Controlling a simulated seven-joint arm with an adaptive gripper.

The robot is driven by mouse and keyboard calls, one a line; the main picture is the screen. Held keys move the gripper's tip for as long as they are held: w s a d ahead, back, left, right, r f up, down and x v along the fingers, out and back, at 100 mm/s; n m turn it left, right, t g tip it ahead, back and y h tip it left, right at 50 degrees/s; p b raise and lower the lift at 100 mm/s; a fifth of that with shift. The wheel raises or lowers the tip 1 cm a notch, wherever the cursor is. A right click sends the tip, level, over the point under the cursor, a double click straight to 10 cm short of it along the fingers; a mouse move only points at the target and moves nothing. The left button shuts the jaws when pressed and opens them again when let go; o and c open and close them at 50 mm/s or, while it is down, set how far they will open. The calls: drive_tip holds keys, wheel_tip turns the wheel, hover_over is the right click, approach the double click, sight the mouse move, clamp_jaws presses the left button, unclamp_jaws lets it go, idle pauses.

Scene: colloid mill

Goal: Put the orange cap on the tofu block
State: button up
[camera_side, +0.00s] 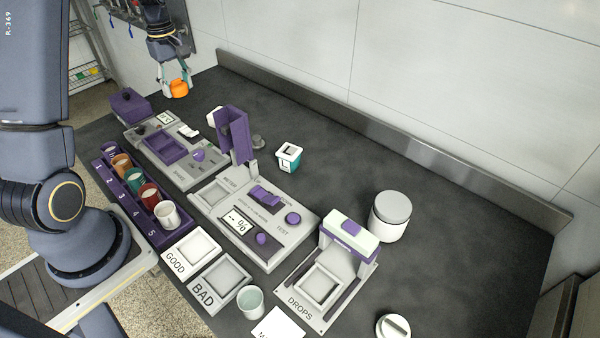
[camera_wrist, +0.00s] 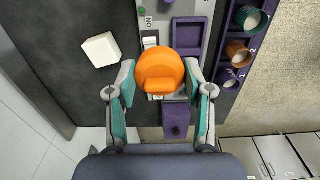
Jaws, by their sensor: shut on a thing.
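The orange cap (camera_side: 179,88) is held in my gripper (camera_side: 175,78), up above the far left part of the counter. In the wrist view the round orange cap (camera_wrist: 160,70) sits between the two teal fingertips of my gripper (camera_wrist: 160,82), which are shut on it. A plain white block (camera_wrist: 100,50), which looks like the tofu block, lies on the dark counter to the left of the cap in the wrist view. In the side view this white block (camera_side: 214,116) is partly hidden behind a purple upright part, and my gripper is to its left and higher.
A purple box (camera_side: 130,105) and a grey panel with a purple tray (camera_side: 165,148) are near my gripper. A purple rack (camera_side: 128,190) holds several cups. A white and teal cube (camera_side: 289,157) and a white jar (camera_side: 390,216) stand farther right. The counter's back right is clear.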

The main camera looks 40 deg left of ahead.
drive_tip(key=w+a+f, duration=0.2)
drive_tip(key=w+f, duration=0.2)
drive_tip(key=w+a+f, duration=0.2)
drive_tip(key=w+f, duration=0.2)
drive_tip(key=f, duration=0.1)
drive_tip(key=w+a+f, duration=0.3)
drive_tip(key=f, duration=0.1)
drive_tip(key=shift+w+f, duration=0.35)
drive_tip(key=shift+w, duration=0.05)
drive_tip(key=shift+w+a+f, duration=0.1)
drive_tip(key=shift+f, duration=1.5)
drive_tip(key=shift+f, duration=0.15)
drive_tip(key=o, duration=1)
